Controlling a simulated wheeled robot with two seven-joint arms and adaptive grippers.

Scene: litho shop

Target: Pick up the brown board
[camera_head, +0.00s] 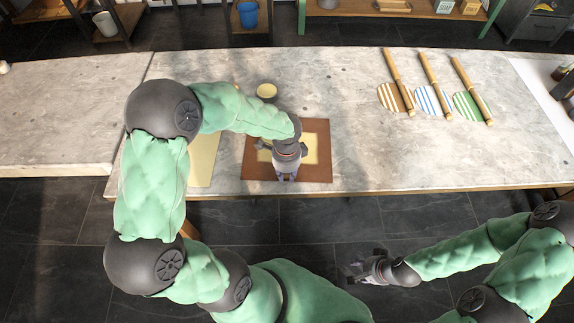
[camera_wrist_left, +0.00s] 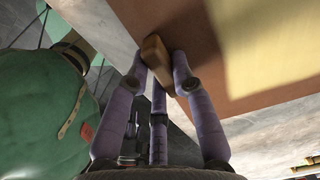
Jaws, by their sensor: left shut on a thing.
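The brown board (camera_head: 323,158) lies near the front edge of the stone table, with a pale yellow square (camera_head: 310,150) on its middle. My left gripper (camera_head: 286,176) is over the board's front edge, and my arm hides part of the board. In the left wrist view the fingers (camera_wrist_left: 163,75) are shut on a brown wooden block-like piece at the edge of the board (camera_wrist_left: 250,100). The board appears flat and close to the table top. My right gripper (camera_head: 360,272) is away from the table, low over the floor, empty, with its fingers apart.
A pale yellow sheet (camera_head: 202,165) lies left of the board, partly behind my arm. A small yellow disc (camera_head: 267,90) is behind it. The table between is clear.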

